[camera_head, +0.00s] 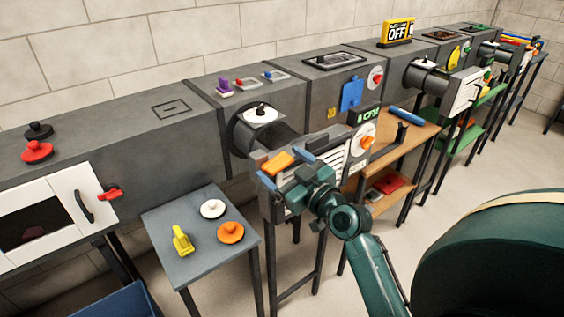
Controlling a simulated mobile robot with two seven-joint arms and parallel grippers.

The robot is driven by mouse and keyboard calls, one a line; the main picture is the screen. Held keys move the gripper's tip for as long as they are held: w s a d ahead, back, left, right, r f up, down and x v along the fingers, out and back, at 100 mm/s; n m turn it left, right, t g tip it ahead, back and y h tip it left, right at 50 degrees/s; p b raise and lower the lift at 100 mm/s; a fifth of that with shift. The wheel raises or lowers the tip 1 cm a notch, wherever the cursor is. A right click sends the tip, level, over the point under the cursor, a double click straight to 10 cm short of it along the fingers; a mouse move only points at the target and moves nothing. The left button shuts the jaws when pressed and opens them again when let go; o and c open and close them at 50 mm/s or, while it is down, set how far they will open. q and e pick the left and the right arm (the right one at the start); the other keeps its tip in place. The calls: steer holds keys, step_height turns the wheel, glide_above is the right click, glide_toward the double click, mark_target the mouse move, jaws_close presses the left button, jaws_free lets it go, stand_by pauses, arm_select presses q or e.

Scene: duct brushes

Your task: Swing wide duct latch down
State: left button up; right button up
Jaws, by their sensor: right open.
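On the wide duct at the left, a white door (55,208) with a dark window and a black handle (84,206) appears shut. A small red latch (110,193) sits at the door's right edge, pointing roughly sideways to the right. My right gripper (285,170) is open, well to the right of this latch, over the grey unit at the end of the side pipe. An orange piece (277,162) lies close beyond its fingers; I cannot tell whether they touch it. My left gripper is not in view.
A grey side table (205,262) holds a yellow clamp-like piece (182,240), a white disc (212,208) and an orange disc (230,232). Red (37,151) and black (38,130) knobs stand on the duct. A blue bin (118,302) is on the floor below.

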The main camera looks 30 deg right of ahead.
steer(key=shift+w, duration=0.4)
steer(key=shift+c, duration=0.3)
steer(key=c, duration=0.8)
steer(key=shift+d+f+m+p, duration=0.1)
steer(key=shift+m+p, duration=0.1)
steer(key=shift+m, duration=0.4)
steer(key=shift+f+m+p, duration=0.1)
steer(key=shift+m+p, duration=0.05)
steer(key=shift+m, duration=0.45)
steer(key=shift+c, duration=0.2)
steer(key=shift+m, duration=0.3)
steer(key=o, duration=0.9)
steer(key=shift+f, duration=0.1)
